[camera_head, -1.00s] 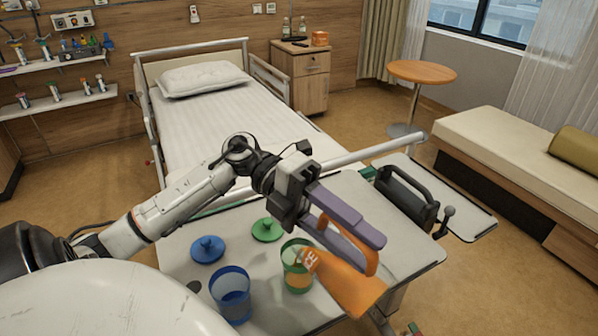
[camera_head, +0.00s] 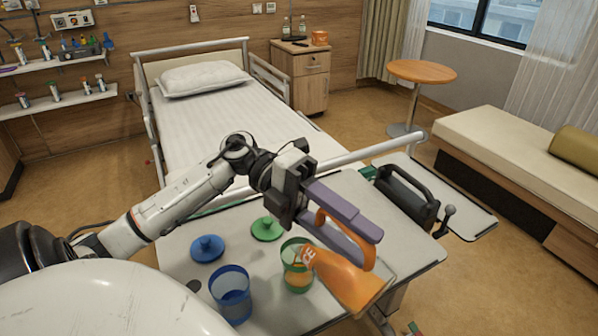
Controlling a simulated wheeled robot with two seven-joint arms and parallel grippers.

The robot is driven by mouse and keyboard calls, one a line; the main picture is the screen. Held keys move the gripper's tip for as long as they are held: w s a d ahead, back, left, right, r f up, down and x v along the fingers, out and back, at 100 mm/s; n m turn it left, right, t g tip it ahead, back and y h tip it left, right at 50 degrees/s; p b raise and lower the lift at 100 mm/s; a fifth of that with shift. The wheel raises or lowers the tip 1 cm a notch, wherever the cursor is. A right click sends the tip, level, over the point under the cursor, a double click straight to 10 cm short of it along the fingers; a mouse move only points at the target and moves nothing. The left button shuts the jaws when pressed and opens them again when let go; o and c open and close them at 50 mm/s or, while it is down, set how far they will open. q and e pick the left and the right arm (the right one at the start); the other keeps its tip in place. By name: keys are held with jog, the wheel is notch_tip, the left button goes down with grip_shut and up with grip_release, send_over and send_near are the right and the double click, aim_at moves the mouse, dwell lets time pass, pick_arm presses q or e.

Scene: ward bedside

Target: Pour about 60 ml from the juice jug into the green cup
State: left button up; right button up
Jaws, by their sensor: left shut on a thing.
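The orange juice jug (camera_head: 350,281) is tilted far over, its spout end to the left at the rim of the green cup (camera_head: 297,276). The green cup stands upright on the overbed table and has orange liquid in its lower part. My left gripper (camera_head: 352,228) is shut on the jug's handle and holds the jug above the table. The jug's front hides part of the cup's right side. I cannot make out a stream of juice. My right gripper is not in view.
A blue cup (camera_head: 231,295) stands left of the green cup on the table (camera_head: 180,262). A blue lid (camera_head: 207,248) and a green lid (camera_head: 267,229) lie behind the cups. A bed rail (camera_head: 370,151) runs behind the table.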

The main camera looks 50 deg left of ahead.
aim_at(374, 266)
pick_arm(q)
jog(key=shift+r, duration=0.15)
dwell(0.5)
jog(key=d+p, duration=0.1)
jog(key=d+y+p, duration=0.1)
jog(key=shift+s+d+f, duration=0.1)
jog(key=shift+d+f, duration=0.2)
jog(key=shift+d, duration=0.1)
jog(key=shift+d+f+y+p, duration=0.2)
jog(key=shift+d+f+y, duration=0.1)
jog(key=shift+f+y, duration=0.25)
jog(key=shift+d+f+y+p, duration=0.15)
jog(key=shift+d+f+y, duration=0.1)
jog(key=shift+f+y, duration=0.3)
jog(key=shift+d+f+y+p, duration=0.25)
jog(key=shift+f+y+p, duration=0.3)
jog(key=shift+f, duration=0.1)
jog(key=shift+d+f, duration=0.1)
jog(key=shift+f, duration=0.25)
jog(key=shift+y, duration=0.25)
